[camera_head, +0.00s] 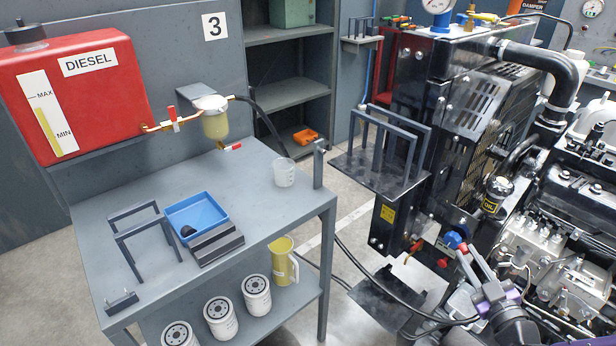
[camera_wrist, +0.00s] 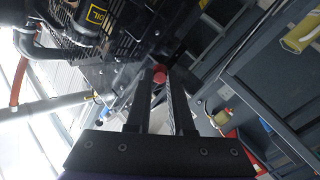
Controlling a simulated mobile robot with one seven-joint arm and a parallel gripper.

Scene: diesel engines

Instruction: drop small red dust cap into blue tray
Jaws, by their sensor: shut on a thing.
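My gripper (camera_head: 468,254) is at the right in the head view, in front of the engine and well to the right of the workbench. In the wrist view, the fingers of my gripper (camera_wrist: 160,88) are closed around a small red dust cap (camera_wrist: 159,76) at their tips. The cap also shows as a small red spot (camera_head: 463,247) at the fingertips in the head view. The blue tray (camera_head: 207,210) lies on the workbench at the left, with a small black round thing inside.
The grey workbench (camera_head: 265,205) holds dark frames (camera_head: 140,225), a dark block (camera_head: 215,245) and a clear beaker (camera_head: 285,173). A post (camera_head: 319,165) rises at its right edge. A rack (camera_head: 390,145) stands between bench and engine. A black hose (camera_head: 375,285) runs below.

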